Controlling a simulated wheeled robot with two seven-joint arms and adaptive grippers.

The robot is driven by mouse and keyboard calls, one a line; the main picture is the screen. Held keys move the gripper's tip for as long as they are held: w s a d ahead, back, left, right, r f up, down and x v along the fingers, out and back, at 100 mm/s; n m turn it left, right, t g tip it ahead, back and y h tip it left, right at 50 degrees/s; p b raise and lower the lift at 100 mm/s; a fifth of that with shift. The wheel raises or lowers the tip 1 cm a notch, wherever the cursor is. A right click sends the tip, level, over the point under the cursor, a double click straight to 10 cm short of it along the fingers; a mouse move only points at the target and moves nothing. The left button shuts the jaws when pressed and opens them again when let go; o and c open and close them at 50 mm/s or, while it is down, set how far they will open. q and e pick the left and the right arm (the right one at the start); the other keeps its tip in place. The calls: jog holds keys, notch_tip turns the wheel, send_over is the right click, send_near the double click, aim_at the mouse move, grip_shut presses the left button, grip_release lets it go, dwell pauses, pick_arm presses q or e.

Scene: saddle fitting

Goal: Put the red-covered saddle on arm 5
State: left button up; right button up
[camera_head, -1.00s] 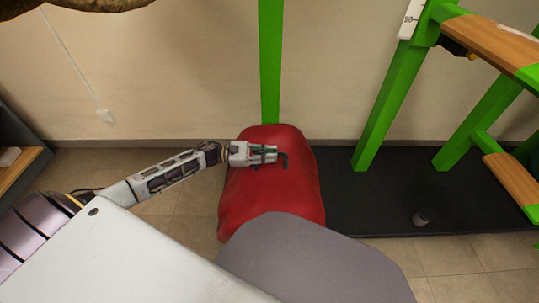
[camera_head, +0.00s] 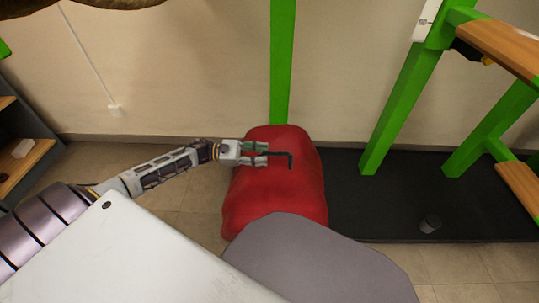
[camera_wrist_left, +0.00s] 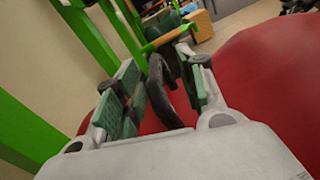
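The red-covered saddle (camera_head: 270,190) is a large rounded red shape in the middle of the head view, in front of a green post (camera_head: 283,60). What bears it from below is hidden, and I cannot pick out arm 5 by a number. A dark hooked handle (camera_head: 291,161) stands out over its top. My left gripper (camera_head: 263,153) is over the saddle's upper part, its fingers spread. In the left wrist view, the dark handle (camera_wrist_left: 160,88) shows between the parted fingers, with the red cover (camera_wrist_left: 265,75) behind. My right gripper is out of view.
A green rack (camera_head: 405,95) with wooden-topped arms (camera_head: 500,45) stands at the right on a black base (camera_head: 370,215). A small dark cylinder (camera_head: 430,223) is on that base. A shelf unit (camera_head: 25,150) stands at the far left. The wall is close behind.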

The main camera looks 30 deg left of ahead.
pick_arm(q)
jog(key=v, duration=0.6)
jog(key=shift+r, duration=0.15)
dwell(0.6)
